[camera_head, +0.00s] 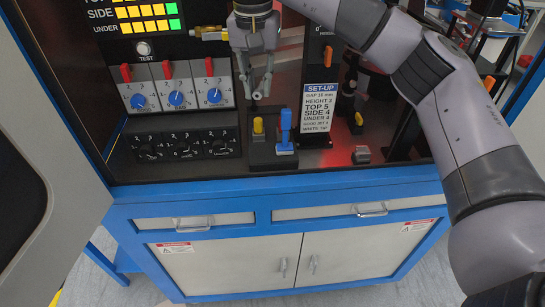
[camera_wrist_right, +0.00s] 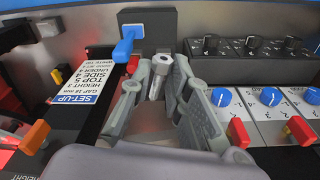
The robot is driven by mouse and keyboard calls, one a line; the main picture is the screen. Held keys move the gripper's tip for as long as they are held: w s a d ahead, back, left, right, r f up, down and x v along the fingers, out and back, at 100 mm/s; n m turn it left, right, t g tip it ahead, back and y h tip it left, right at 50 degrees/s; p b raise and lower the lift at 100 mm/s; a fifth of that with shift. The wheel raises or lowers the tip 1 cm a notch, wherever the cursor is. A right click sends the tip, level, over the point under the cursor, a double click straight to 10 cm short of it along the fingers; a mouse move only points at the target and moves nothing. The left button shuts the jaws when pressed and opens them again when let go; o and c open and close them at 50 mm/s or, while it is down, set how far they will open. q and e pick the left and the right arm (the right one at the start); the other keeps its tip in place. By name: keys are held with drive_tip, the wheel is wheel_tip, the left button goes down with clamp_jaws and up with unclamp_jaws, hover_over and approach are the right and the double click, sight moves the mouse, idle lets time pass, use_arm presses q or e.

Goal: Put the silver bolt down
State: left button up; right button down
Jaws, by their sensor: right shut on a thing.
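The silver bolt (camera_wrist_right: 159,78) is pinched between the fingertips of my right gripper (camera_wrist_right: 156,88), its hex head facing up in the wrist view. In the head view my right gripper (camera_head: 258,94) hangs above a black block with a yellow peg (camera_head: 258,125). The bolt is small and partly hidden by the fingers there. A gap shows between the fingertips and the yellow peg. My left gripper is not in view.
A blue lever (camera_head: 286,128) stands just right of the yellow peg. A SET-UP sign (camera_head: 320,97) rises to the right. Knob panels (camera_head: 178,97) stand to the left.

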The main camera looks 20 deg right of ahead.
drive_tip(key=r, duration=0.2)
hover_over(259, 155)
drive_tip(key=shift+m, duration=0.4)
wheel_tip(259, 155, down, 16)
drive_tip(key=shift+s+a+r+p, duration=0.1)
drive_tip(key=shift+s+r+p, duration=0.05)
drive_tip(key=shift+r+p, duration=0.15)
wheel_tip(259, 155, down, 4)
drive_tip(key=shift+f+p, duration=0.15)
drive_tip(key=shift+p, duration=0.3)
drive_tip(key=shift+f, duration=0.1)
drive_tip(key=shift+f, duration=0.15)
drive_tip(key=c, duration=1.5)
unclamp_jaws()
